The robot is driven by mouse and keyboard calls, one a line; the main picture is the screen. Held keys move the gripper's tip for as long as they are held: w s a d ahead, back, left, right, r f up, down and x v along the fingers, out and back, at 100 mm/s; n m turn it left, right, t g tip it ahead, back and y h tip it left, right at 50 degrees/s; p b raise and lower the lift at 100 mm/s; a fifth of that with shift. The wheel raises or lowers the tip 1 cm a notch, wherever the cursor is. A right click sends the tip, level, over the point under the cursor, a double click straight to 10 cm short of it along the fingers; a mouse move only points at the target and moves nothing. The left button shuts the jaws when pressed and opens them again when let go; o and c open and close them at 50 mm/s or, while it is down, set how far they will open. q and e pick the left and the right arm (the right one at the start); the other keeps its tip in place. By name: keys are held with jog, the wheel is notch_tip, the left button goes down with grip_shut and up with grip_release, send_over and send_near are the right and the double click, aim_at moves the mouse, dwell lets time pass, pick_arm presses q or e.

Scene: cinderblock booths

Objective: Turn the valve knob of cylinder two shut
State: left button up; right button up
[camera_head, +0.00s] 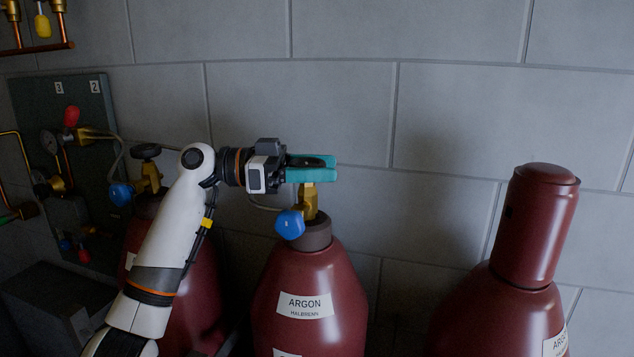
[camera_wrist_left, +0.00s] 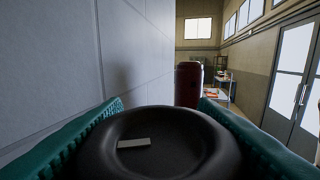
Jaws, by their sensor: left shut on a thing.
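The maroon argon cylinder (camera_head: 318,270) stands upright in the middle of the head view, with a brass valve (camera_head: 309,203) on top. Its number cannot be read for sure. My left gripper (camera_head: 326,168) reaches in from the left, with teal fingers level at the top of this valve. It is shut on the black valve knob (camera_wrist_left: 150,150), one ridged finger on each side. The knob has a pale mark on its top, left of its middle in the left wrist view. In the head view the fingers mostly hide the knob. My right gripper is out of view.
A second maroon cylinder (camera_head: 200,290) with a black knob (camera_head: 146,151) stands behind my left arm. A capped cylinder (camera_head: 545,225) stands at the right. A panel (camera_head: 95,105) with gauge and pipes is at the left. The block wall (camera_head: 470,120) is close behind.

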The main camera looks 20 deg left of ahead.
pick_arm(q)
jog(key=m+g, duration=0.1)
jog(key=g, duration=0.1)
jog(key=m+g, duration=0.1)
jog(key=g, duration=0.1)
jog(key=shift+s+r+m+h, duration=0.15)
jog(key=shift+m+h, duration=0.15)
jog(key=shift+m, duration=0.1)
jog(key=shift+s+m+g, duration=0.2)
jog(key=shift+m+g, duration=1)
jog(key=shift+g, duration=1.2)
jog(key=o, duration=1)
jog(key=shift+c, duration=0.2)
jog(key=shift+w+a+f, duration=0.15)
jog(key=shift+a+f, duration=0.05)
jog(key=shift+a, duration=0.35)
jog(key=b+v, duration=0.2)
jog(key=v, duration=0.4)
jog(key=shift+a+r, duration=0.2)
